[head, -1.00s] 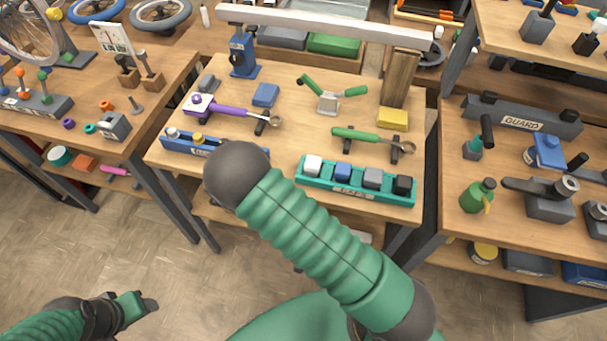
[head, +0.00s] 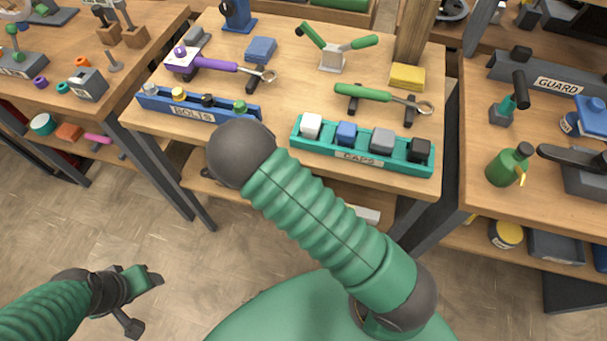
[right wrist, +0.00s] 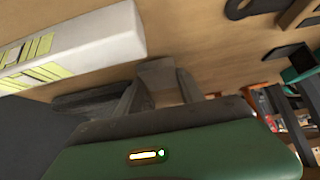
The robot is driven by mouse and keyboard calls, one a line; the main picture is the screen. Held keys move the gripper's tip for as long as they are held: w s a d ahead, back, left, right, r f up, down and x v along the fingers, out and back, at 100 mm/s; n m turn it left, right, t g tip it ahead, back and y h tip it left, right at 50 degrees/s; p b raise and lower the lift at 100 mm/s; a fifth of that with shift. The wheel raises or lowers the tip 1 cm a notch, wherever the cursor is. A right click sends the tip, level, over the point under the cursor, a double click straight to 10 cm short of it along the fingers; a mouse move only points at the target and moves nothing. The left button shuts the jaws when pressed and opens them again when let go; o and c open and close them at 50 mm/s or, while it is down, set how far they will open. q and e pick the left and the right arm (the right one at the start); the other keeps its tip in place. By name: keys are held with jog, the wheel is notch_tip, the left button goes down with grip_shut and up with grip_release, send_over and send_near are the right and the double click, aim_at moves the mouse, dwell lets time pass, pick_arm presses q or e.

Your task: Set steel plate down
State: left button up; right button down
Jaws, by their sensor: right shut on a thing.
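In the right wrist view my right gripper (right wrist: 158,92) is shut on a flat grey-brown piece, likely the steel plate (right wrist: 157,75). Its far end shows between the two grey fingers, over a wooden surface. I cannot tell whether the plate touches the wood. In the head view my right arm's green sleeve and dark elbow cover the front of the middle bench, and the right gripper and plate are hidden. My left gripper (head: 142,295) is low at the left, over the floor, apart from the benches; its jaw opening is unclear.
A white block with yellow-green stripes (right wrist: 70,45) lies left of the plate in the wrist view. The middle bench carries a teal caps tray (head: 350,158), a blue bolts tray (head: 190,112) and tools. A lower shelf (head: 235,195) is partly visible below it.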

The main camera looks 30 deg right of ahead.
jog(key=shift+w+a+f+b, duration=0.25)
jog(key=shift+w+f+b, duration=0.35)
jog(key=shift+w+f, duration=0.2)
jog(key=shift+w+a+f, duration=0.1)
jog(key=shift+w+a, duration=0.05)
jog(key=shift+w, duration=0.25)
jog(key=c, duration=0.9)
grip_release()
jog(key=shift+d, duration=0.3)
jog(key=shift+o, duration=0.9)
pick_arm(q)
jog(key=shift+a+f, duration=0.25)
jog(key=shift+f, duration=0.25)
jog(key=shift+a+f, duration=0.25)
jog(key=shift+f, duration=0.25)
pick_arm(e)
jog(key=shift+a, duration=0.2)
